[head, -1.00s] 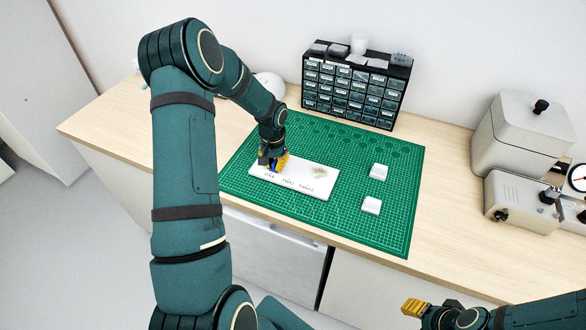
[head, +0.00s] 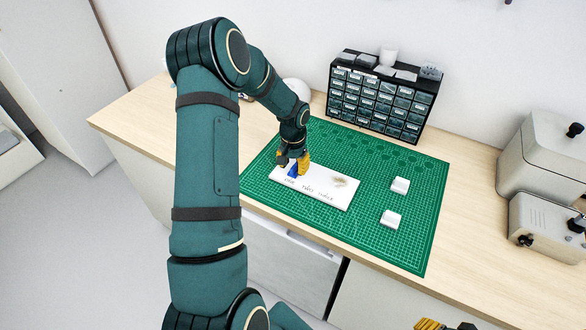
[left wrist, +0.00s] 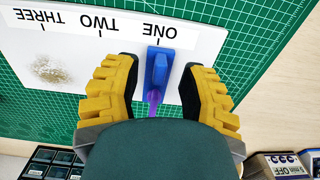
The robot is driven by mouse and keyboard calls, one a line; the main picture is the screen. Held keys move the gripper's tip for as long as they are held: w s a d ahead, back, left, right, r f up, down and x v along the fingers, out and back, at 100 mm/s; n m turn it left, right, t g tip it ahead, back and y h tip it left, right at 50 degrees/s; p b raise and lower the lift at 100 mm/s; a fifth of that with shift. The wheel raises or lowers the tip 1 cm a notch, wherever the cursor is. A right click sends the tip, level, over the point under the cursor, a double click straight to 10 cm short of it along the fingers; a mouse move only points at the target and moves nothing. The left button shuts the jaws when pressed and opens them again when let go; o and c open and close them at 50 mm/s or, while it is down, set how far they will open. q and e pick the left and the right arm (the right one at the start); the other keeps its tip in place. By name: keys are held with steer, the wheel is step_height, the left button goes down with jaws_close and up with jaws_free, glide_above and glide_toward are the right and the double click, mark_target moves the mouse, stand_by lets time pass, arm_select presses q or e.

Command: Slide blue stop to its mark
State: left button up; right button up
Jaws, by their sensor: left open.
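The blue stop (left wrist: 161,65) sits on the white board (left wrist: 75,50) beside the printed word ONE. TWO and THREE are printed further along. A thin purple part shows just below the stop in the left wrist view. My left gripper (left wrist: 158,92) is open, with one yellow-and-black finger on each side of the stop and a gap to each. In the head view the stop (head: 293,170) shows small under my left gripper (head: 294,163), near the board's left end. Only the tip of my right gripper (head: 430,325) shows at the bottom edge.
The board lies on a green cutting mat (head: 360,230) and bears a grainy brownish patch. Two white blocks, one further back (head: 400,185) and one nearer (head: 390,219), stand right of it. A drawer cabinet (head: 380,100) stands behind; grey devices (head: 545,160) stand at right.

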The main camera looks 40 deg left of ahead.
mark_target(293, 168)
arm_select(q)
step_height(293, 168, up, 10)
steer(key=shift+r, duration=0.15)
steer(key=shift+s, duration=0.1)
stand_by(0.6)
